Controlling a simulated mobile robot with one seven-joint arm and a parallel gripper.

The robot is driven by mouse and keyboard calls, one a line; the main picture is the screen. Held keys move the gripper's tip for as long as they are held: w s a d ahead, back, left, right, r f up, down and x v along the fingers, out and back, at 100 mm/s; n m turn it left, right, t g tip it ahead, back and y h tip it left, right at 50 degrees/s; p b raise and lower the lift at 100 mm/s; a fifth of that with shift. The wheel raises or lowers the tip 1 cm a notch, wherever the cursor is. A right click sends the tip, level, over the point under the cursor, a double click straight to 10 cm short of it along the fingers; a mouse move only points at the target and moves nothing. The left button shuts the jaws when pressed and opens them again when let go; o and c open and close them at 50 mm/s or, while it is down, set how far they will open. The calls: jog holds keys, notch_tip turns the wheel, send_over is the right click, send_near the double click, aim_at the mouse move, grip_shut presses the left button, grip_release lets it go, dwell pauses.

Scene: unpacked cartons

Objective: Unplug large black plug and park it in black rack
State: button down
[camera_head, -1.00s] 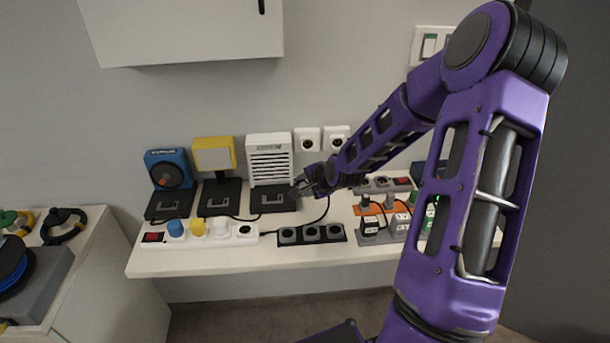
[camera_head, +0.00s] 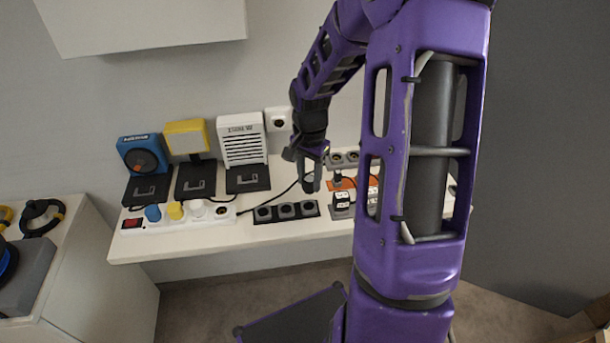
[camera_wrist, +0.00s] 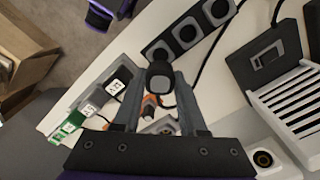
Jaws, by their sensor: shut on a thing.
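My gripper (camera_head: 312,160) points down above the table, just right of the black rack. It is shut on a large black plug (camera_head: 308,186), which hangs below the fingertips and looks clear of the table. In the wrist view the plug (camera_wrist: 160,72) sits between the two finger ends, its round end facing away from the camera. The black rack (camera_head: 286,219) is a short strip with three grey round places, all empty. It also shows in the wrist view (camera_wrist: 203,21), beyond the plug. A black cord runs across the table near the plug; its end is hidden.
Left of the rack lies a white power strip (camera_head: 130,223) with blue, yellow and white plugs. Behind are a blue device (camera_head: 143,153), a yellow lamp (camera_head: 187,137) and a white heater (camera_head: 241,140).

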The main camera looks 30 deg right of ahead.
aim_at(309, 193)
jog(key=shift+f+b, duration=1.75)
jog(key=shift+f, duration=0.85)
jog(key=shift+f+b, duration=0.65)
jog(key=shift+b, duration=0.05)
dwell(0.6)
jog(key=shift+c, duration=1.9)
grip_release()
jog(key=shift+r, duration=0.1)
